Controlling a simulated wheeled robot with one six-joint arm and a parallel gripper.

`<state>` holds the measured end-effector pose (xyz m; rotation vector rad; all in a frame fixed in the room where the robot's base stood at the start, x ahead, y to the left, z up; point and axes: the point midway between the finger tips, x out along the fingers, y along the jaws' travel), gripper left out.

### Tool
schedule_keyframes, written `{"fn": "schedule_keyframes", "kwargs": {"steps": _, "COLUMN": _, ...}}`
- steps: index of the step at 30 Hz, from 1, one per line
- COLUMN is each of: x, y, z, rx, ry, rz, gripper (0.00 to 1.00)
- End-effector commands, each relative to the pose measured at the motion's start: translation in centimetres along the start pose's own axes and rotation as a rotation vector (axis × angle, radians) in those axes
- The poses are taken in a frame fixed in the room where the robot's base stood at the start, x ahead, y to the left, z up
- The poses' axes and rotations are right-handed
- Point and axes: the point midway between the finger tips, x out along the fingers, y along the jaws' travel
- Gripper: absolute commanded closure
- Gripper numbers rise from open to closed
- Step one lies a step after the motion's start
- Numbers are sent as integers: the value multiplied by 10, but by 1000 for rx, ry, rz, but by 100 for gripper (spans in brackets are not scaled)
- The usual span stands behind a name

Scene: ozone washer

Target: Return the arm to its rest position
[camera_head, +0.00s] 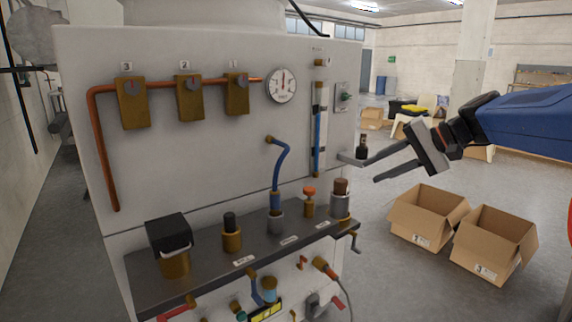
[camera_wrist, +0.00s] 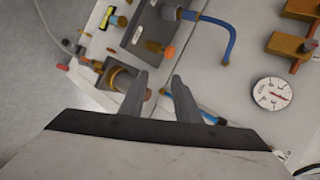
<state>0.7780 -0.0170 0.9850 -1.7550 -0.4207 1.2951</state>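My gripper (camera_head: 371,171) is to the right of the white washer cabinet (camera_head: 200,150), off its right edge and in front of the cardboard boxes. My blue arm comes in from the right edge of the head view. The two grey fingers stand apart and point left toward the cabinet. In the wrist view my gripper (camera_wrist: 160,76) also shows open, with no object between the fingers; cabinet fittings lie beyond them.
The cabinet's dark shelf (camera_head: 205,262) carries several brass fittings. A gauge (camera_head: 282,85) and valves are above. A small dark object (camera_head: 362,147) shows close to the fingertips. Two open cardboard boxes (camera_head: 427,217) (camera_head: 494,245) stand on the floor at right.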

Motion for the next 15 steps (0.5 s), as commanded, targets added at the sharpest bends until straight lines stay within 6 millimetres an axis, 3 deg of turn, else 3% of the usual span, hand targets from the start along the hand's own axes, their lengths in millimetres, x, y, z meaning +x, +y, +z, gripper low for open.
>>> {"fn": "schedule_keyframes", "kwargs": {"steps": 1, "x": 3, "y": 10, "z": 23, "rx": -22, "ry": 0, "rz": 47, "gripper": 70}}
{"fn": "schedule_keyframes", "kwargs": {"steps": 6, "x": 9, "y": 56, "z": 84, "rx": -98, "ry": 5, "rz": 215, "gripper": 70}}
{"fn": "schedule_keyframes", "kwargs": {"steps": 15, "x": 4, "y": 148, "z": 173, "rx": -274, "ry": 34, "rz": 488, "gripper": 70}}
